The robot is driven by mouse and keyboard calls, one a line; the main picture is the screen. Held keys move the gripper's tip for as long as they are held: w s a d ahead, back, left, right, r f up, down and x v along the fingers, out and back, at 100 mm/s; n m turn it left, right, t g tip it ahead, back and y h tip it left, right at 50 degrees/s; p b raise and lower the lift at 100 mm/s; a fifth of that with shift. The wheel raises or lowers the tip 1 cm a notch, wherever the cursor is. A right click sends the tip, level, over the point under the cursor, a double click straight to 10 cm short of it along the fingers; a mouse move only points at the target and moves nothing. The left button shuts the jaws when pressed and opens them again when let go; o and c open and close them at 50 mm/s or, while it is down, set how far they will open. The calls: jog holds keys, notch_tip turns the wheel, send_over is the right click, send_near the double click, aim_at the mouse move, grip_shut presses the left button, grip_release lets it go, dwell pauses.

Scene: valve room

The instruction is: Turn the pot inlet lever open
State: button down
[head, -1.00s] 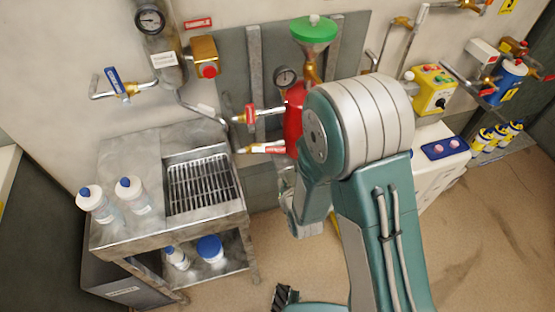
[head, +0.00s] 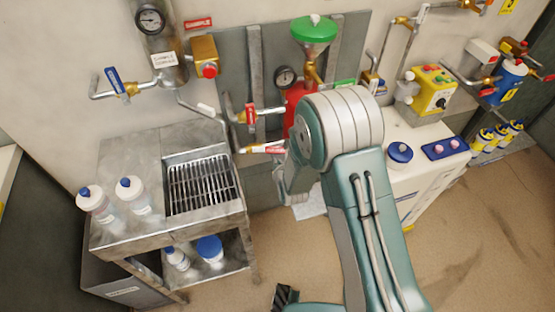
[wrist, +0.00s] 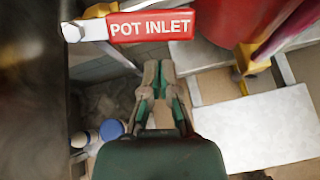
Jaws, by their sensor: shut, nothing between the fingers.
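The pot inlet lever (wrist: 152,26) has a red sleeve with white lettering and crosses the top of the wrist view, a bare metal end at its left. In the head view, a red-and-white lever (head: 265,149) sits on the lower brass pipe left of the red pot (head: 298,102); its lettering is too small to read. My gripper (wrist: 160,72) is shut and empty. Its fingertips appear just below the lever's sleeve in the wrist view, with a visible gap. In the head view my arm hides the gripper's tips and part of the pot.
A steel cart (head: 125,165) with a grated sink and bottles stands at left. Another red lever (head: 250,113) is on the pipe above. A white cabinet (head: 425,180) with a blue-lidded jar (head: 400,155) is at right. A green funnel (head: 314,30) tops the pot.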

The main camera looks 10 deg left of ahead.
jog(key=shift+w+r, duration=0.35)
jog(key=shift+r, duration=0.05)
jog(key=shift+w+r, duration=0.6)
jog(key=shift+w, duration=0.2)
jog(key=shift+d, duration=0.1)
